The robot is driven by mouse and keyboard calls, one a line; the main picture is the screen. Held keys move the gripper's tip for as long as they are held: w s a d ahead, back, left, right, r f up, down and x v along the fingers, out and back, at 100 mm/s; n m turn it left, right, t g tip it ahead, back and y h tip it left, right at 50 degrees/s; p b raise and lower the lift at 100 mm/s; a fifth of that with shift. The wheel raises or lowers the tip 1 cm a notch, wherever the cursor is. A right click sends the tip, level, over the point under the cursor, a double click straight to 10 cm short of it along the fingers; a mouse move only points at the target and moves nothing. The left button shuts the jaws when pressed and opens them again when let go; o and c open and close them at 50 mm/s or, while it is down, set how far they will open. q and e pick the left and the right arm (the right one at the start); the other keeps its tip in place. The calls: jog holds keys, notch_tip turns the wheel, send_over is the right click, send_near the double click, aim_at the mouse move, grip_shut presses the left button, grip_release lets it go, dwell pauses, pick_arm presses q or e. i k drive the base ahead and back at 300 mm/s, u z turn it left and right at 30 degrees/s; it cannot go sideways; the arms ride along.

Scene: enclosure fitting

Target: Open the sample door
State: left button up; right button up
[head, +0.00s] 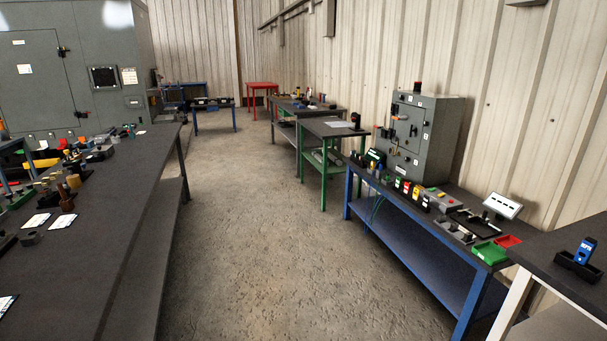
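A grey upright cabinet (423,138) with several small doors, handles and a red-topped lamp stands on the blue-legged bench at right. A large grey enclosure (75,75) with a door, dark latches and a small dark window fills the back left. The doors on both look shut. Labels are too small to read, so I cannot tell which door is the sample door. Neither of my grippers is in view.
A long dark bench (120,215) with loose parts runs along the left. The blue-legged bench (400,235) holds coloured items and a green tray (489,253). A white-legged table (555,260) stands at near right. The concrete floor (260,220) between them is clear.

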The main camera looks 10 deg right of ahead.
aim_at(408, 115)
jog(key=z, duration=0.3)
jog(key=i, duration=2.45)
jog(key=z, duration=1.15)
jog(key=i, duration=2.35)
jog(key=z, duration=0.55)
